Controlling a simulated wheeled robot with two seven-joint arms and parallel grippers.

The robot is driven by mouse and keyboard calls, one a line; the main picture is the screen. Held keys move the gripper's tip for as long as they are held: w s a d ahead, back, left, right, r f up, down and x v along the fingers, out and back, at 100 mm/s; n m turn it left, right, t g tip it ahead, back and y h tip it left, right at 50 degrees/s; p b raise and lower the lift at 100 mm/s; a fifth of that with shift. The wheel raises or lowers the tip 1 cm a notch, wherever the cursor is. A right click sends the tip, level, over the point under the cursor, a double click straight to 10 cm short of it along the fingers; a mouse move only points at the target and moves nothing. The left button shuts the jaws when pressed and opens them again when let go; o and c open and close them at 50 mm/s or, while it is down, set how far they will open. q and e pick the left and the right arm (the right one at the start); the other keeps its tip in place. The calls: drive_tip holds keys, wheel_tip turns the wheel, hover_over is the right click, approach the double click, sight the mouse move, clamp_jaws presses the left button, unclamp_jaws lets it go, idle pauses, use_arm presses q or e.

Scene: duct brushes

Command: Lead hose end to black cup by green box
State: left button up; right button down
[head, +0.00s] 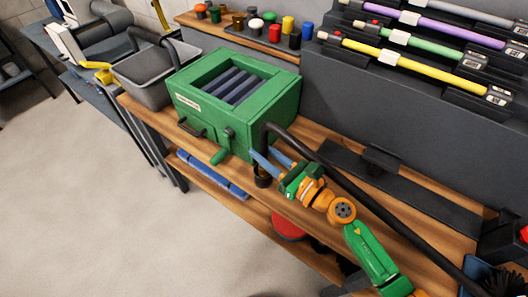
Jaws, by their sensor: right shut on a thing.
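The green box (230,112) stands on the wooden bench, with dark ribbed slats in its open top. The black hose (350,181) runs from the lower right up to the box's right front corner, where it bends downward. My right gripper (262,151) has its blue fingers around this downturned hose end and is shut on it. The black cup (262,181) is directly below the fingers, by the box's front right corner. The hose end points down toward the cup; I cannot tell whether it is inside. My left gripper is out of view.
A grey bin (152,88) is left of the box. Coloured caps (274,33) stand on a shelf behind. Coloured brush rods (415,67) hang at the upper right. A dark tray (400,182) lies along the bench. The floor at left is clear.

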drive_tip(key=shift+f, duration=0.3)
drive_tip(key=c, duration=0.6)
unclamp_jaws()
drive_tip(key=shift+r, duration=0.1)
drive_tip(key=b+v, duration=0.2)
drive_tip(key=v, duration=0.4)
drive_tip(key=shift+s+d, duration=0.35)
drive_tip(key=shift+s, duration=0.1)
